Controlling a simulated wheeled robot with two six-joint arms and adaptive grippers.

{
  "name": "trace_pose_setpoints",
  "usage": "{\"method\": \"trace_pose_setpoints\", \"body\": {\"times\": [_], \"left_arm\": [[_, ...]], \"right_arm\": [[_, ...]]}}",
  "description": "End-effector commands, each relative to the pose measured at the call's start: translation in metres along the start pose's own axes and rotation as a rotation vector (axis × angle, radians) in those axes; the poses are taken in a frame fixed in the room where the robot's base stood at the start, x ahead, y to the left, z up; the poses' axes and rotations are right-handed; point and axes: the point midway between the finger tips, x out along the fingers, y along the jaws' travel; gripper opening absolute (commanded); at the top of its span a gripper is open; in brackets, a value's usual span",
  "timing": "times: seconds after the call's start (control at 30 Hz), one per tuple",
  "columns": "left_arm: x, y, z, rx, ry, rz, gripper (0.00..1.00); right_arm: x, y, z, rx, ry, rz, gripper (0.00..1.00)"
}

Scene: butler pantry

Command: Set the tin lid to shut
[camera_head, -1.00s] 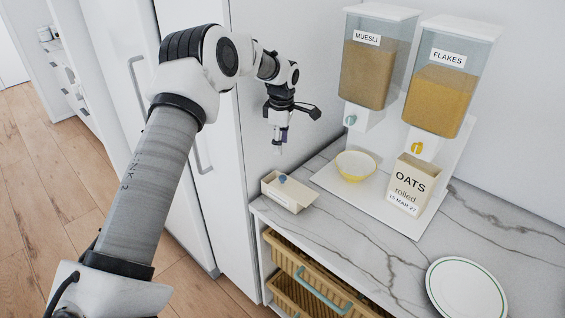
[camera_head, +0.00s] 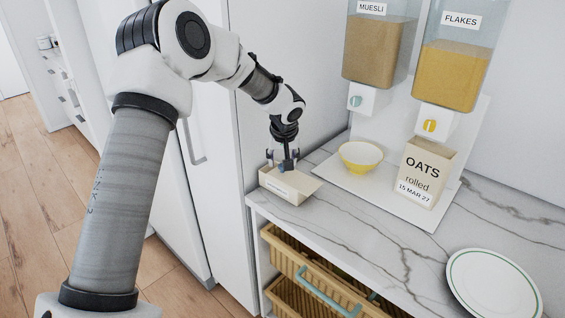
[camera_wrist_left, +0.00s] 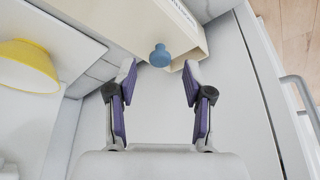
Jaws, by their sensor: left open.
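The cream tin (camera_head: 276,187) stands on the left end of the marble counter. Its lid (camera_head: 303,183) is a cream panel that sticks out past the tin on the right in the head view. I cannot tell its exact angle. The lid's round blue knob (camera_wrist_left: 159,56) shows in the wrist view. My left gripper (camera_head: 284,166) points down at the tin and partly hides the knob and lid. In the wrist view its two fingers (camera_wrist_left: 160,70) are apart, one to each side of the knob, with gaps between. My right gripper is not in view.
A yellow bowl (camera_head: 361,157) and an oats box (camera_head: 422,175) stand on a white board right of the tin, below two dispensers (camera_head: 376,50). A plate (camera_head: 492,287) lies front right. A white cabinet (camera_head: 218,170) rises close on the left. Wicker baskets (camera_head: 305,265) sit below.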

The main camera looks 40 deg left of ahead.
Motion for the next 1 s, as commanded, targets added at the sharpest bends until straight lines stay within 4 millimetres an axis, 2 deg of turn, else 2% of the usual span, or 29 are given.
{"method": "trace_pose_setpoints", "body": {"times": [0.13,0.37,0.4,0.47,0.5,0.53,0.77,1.0], "left_arm": [[0.017,0.000,0.000,-0.001,-0.001,-0.001,0.51],[0.020,0.000,0.000,-0.001,0.000,0.000,0.51],[0.020,0.000,0.000,-0.001,0.000,0.000,0.44],[0.020,0.000,0.000,-0.001,0.000,0.000,0.23],[0.020,0.000,0.000,-0.001,0.000,0.000,0.09],[0.020,0.000,0.000,-0.001,0.000,0.000,0.00],[0.021,-0.002,-0.002,-0.003,-0.001,0.000,0.00],[0.030,-0.025,-0.023,-0.004,-0.001,0.000,0.00]], "right_arm": [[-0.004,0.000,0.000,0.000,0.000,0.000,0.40],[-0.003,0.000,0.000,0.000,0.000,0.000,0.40],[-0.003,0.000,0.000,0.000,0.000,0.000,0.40],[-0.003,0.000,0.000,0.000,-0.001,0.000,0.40],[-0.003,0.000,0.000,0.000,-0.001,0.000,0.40],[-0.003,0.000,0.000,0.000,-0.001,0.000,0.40],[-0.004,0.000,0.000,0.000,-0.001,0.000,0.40],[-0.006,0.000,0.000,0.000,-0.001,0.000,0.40]]}}
